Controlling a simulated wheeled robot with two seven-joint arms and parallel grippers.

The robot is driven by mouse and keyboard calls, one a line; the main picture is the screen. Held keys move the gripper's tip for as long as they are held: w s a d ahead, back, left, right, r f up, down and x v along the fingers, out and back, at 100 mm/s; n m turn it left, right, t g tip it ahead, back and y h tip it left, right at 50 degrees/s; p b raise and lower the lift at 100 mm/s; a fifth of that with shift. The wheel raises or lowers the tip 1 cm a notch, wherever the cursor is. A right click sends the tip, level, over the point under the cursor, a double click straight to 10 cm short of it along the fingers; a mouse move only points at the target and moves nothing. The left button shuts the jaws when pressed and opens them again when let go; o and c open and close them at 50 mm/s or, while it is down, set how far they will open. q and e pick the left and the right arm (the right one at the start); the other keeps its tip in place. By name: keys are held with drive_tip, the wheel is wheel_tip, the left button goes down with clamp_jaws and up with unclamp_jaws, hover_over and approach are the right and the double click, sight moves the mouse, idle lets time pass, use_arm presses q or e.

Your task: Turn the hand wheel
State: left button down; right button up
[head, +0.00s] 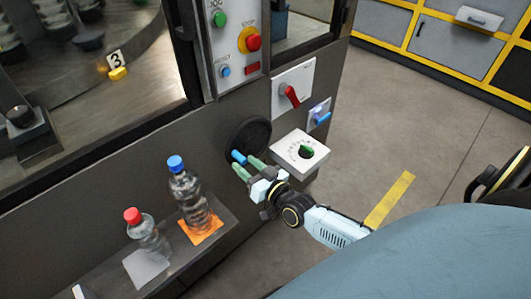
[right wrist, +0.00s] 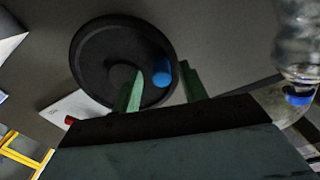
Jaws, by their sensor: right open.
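The hand wheel (head: 247,136) is a dark round disc on the machine's grey front panel. A blue handle (head: 239,157) sticks out from it near its lower edge. My right gripper (head: 245,165) is in front of the wheel with its green fingers pointing at it. In the right wrist view the wheel (right wrist: 92,62) fills the upper left. Its blue handle (right wrist: 162,71) shows between the two spread green fingers, closer to the right one; whether they touch it I cannot tell. The right gripper (right wrist: 161,76) is open. My left gripper does not show.
A white box with a green knob (head: 306,151) sits right of the wheel, close to my right wrist. A red switch (head: 291,95) is above. A blue-capped bottle (head: 187,196) and a red-capped bottle (head: 146,235) stand on a ledge at lower left.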

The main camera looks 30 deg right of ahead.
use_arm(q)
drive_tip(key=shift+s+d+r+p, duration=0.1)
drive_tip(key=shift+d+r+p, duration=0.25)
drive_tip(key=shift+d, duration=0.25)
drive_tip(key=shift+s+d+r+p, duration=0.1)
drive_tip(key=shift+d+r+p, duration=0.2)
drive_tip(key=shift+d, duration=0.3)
use_arm(e)
drive_tip(key=s+d, duration=0.1)
drive_tip(key=s, duration=0.9)
drive_tip(key=shift+s+d, duration=0.3)
drive_tip(key=shift+d, duration=0.05)
